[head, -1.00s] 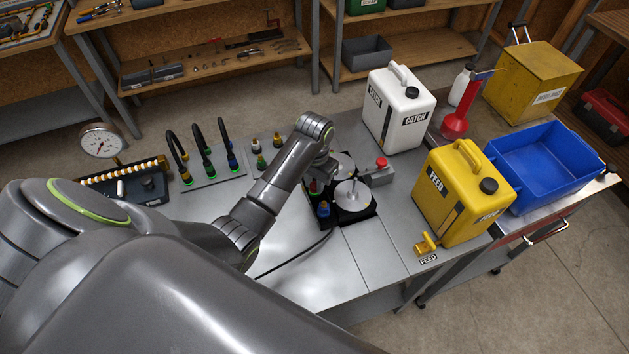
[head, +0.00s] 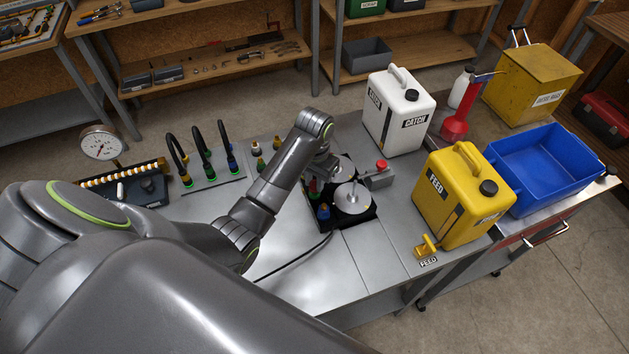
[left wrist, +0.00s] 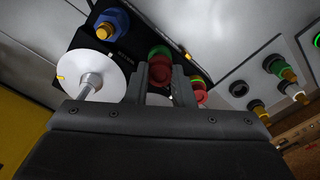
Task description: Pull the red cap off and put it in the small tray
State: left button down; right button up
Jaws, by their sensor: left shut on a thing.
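My left gripper (left wrist: 160,85) is shut on the red cap (left wrist: 160,68), which shows between its fingers in the left wrist view. A green ringed part (left wrist: 160,51) lies just beyond the cap; I cannot tell whether cap and fitting still touch. In the head view my left gripper (head: 324,166) is over the black-based unit (head: 362,216) with its pale discs, and my wrist hides the cap. A second red part (left wrist: 199,93) is beside the right finger. I cannot make out for sure which thing is the small tray. My right gripper is not in view.
A red button box (head: 378,176) stands close right of the unit. A white catch can (head: 398,112), a yellow feed can (head: 455,200) and a blue bin (head: 540,170) are further right. Hose loops (head: 202,155) and a gauge (head: 99,144) are left.

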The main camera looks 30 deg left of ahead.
aim_at(314, 184)
pick_arm(q)
jog(key=shift+r, duration=0.1)
jog(key=shift+r, duration=2)
